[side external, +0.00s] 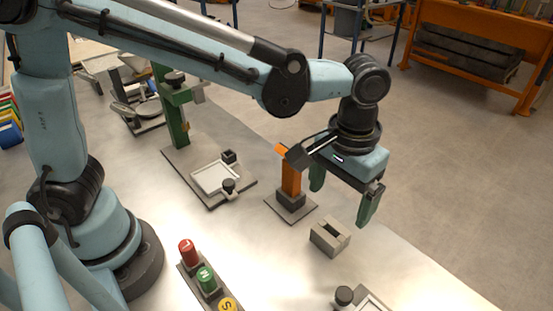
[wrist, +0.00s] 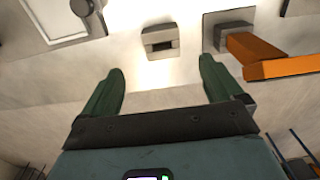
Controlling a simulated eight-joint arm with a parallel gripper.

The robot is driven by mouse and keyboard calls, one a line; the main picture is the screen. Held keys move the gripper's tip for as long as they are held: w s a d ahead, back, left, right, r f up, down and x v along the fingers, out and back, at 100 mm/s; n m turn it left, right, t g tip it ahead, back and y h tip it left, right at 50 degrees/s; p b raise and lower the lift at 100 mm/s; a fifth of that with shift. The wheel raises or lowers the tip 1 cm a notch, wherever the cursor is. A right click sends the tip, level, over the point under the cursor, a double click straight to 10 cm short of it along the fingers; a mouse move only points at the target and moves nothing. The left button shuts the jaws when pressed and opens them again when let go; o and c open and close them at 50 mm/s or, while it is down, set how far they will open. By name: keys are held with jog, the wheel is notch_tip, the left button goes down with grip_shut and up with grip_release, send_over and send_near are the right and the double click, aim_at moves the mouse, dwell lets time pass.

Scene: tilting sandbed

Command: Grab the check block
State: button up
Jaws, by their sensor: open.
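The check block is most likely the small grey block (side external: 330,237) with a rectangular slot in its top, standing on the table in the side view. It also shows in the wrist view (wrist: 159,41), ahead of and between my fingertips and apart from them. My gripper (side external: 340,200) hangs above the table behind the block in the side view, its green fingers spread apart. In the wrist view my gripper (wrist: 160,75) is open with nothing between the fingers.
An orange post (side external: 291,178) on a grey base stands close to the left of my gripper. A green stand with a white tray (side external: 215,177) is further left. Red, green and yellow buttons (side external: 207,279) are at the front. Bare table surrounds the block.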

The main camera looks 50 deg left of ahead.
aim_at(331, 231)
notch_tip(331, 231, down, 11)
jog(key=shift+w+a+r, duration=0.1)
jog(key=shift+a+r, duration=0.05)
dwell(0.5)
jog(key=shift+c, duration=0.2)
jog(key=c, duration=1.2)
jog(key=shift+c, duration=0.2)
jog(key=shift+r, duration=0.15)
